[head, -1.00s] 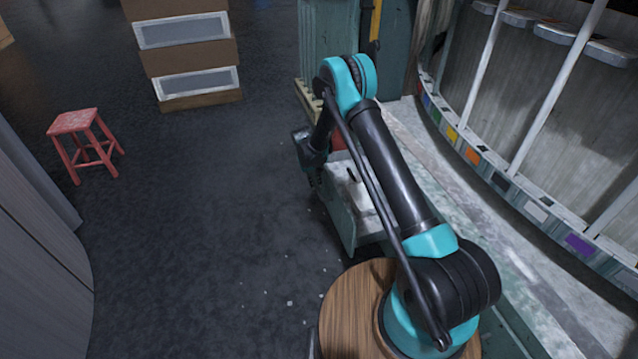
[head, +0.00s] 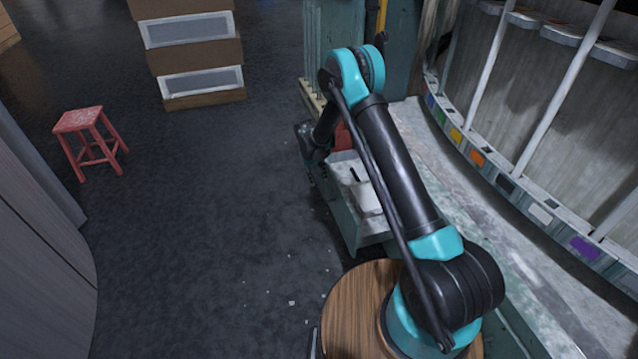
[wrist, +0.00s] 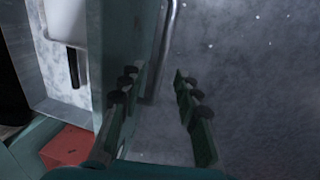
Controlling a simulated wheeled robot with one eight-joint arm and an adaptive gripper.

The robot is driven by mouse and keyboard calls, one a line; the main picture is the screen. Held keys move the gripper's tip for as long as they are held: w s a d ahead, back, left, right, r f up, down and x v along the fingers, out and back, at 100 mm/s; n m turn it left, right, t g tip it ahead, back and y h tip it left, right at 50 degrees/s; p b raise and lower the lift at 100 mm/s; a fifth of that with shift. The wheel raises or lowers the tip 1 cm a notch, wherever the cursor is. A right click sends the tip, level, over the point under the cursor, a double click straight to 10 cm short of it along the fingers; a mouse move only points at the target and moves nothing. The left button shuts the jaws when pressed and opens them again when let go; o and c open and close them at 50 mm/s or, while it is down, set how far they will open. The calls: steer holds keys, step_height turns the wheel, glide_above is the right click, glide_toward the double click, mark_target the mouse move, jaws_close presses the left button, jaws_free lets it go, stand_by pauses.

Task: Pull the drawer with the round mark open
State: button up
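A drawer (head: 352,225) with greenish walls stands out from the bench in the head view, its inside showing. The wrist view shows its front (wrist: 122,35) edge-on and a metal bar handle (wrist: 167,40). No round mark is visible in either view. My gripper (wrist: 158,108) is open, its fingers apart on either side of the handle's near end; I cannot tell whether they touch it. In the head view my gripper (head: 311,168) is dark and partly hidden at the drawer's left side. A white object with a black handle (wrist: 70,25) lies in the drawer.
A red block (wrist: 68,147) lies near the drawer's inside. A curved rack with coloured labels (head: 477,157) runs along the right.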

step_height(320, 180, up, 9)
steer(key=a, duration=0.1)
steer(key=shift+s+a, duration=0.3)
steer(key=shift+s, duration=0.05)
steer(key=shift+f, duration=0.1)
steer(key=s+d+r+m+t+y, duration=0.1)
steer(key=s+d+r, duration=0.65)
steer(key=d, duration=0.25)
steer(key=s+d+r+m, duration=0.1)
steer(key=s+d+r, duration=0.5)
steer(key=d+r, duration=0.35)
steer(key=s+d+m+t, duration=0.1)
steer(key=s+d, duration=0.4)
steer(key=s, duration=0.6)
steer(key=s+d+m+t+y, duration=0.1)
steer(key=s+d, duration=0.5)
steer(key=s, duration=0.5)
steer(key=shift+s+f, duration=0.2)
steer(key=shift+f, duration=0.05)
